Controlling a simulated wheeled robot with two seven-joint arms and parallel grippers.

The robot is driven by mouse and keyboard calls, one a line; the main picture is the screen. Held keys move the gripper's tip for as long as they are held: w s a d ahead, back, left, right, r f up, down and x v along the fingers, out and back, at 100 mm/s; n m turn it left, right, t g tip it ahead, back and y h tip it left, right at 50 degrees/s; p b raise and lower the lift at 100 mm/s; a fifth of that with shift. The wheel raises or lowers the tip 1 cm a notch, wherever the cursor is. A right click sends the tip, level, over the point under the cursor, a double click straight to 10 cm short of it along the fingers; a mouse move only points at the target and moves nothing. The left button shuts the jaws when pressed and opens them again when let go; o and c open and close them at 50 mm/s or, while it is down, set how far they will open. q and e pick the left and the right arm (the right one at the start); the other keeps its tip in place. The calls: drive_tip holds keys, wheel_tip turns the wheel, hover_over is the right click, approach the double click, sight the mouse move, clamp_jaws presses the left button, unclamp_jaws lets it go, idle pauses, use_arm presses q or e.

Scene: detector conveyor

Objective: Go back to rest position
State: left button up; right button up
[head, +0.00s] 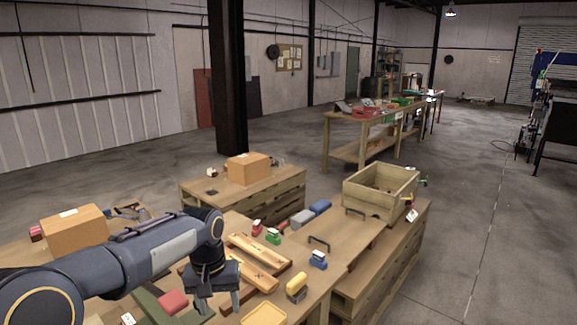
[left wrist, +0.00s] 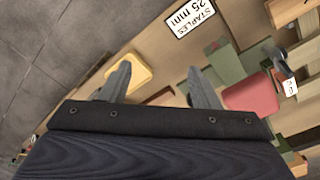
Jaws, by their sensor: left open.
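My left arm comes in from the left in the head view and bends down at its wrist. My left gripper (head: 212,303) hangs over the wooden worktable (head: 340,262), its jaws apart with nothing between them. In the left wrist view its two fingers (left wrist: 160,85) are spread over the table surface. A red block (head: 172,302) lies just left of the gripper on a green piece (head: 150,300). The red block also shows in the left wrist view (left wrist: 252,97), past the right finger. My right gripper is not in view.
A yellow tray (head: 265,314) and a yellow stamp-like item (head: 297,287) lie right of the gripper. Wooden bars (head: 258,252) lie behind it. A wooden crate (head: 380,190) and cardboard boxes (head: 75,232) stand around. The floor at right (head: 470,230) is clear.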

use_arm(q)
drive_tip(key=s+a+r+t+h, duration=0.1)
drive_tip(key=s+a+r, duration=0.3)
drive_tip(key=s, duration=0.4)
drive_tip(key=s+f+t+h, duration=0.1)
drive_tip(key=s+f+t, duration=0.1)
drive_tip(key=s, duration=0.8)
drive_tip(key=s+f+t+h, duration=0.1)
drive_tip(key=s+t, duration=0.1)
drive_tip(key=s, duration=0.9)
drive_tip(key=shift+a+f+n, duration=0.3)
drive_tip(key=shift+a+f, duration=0.1)
drive_tip(key=shift+a, duration=0.05)
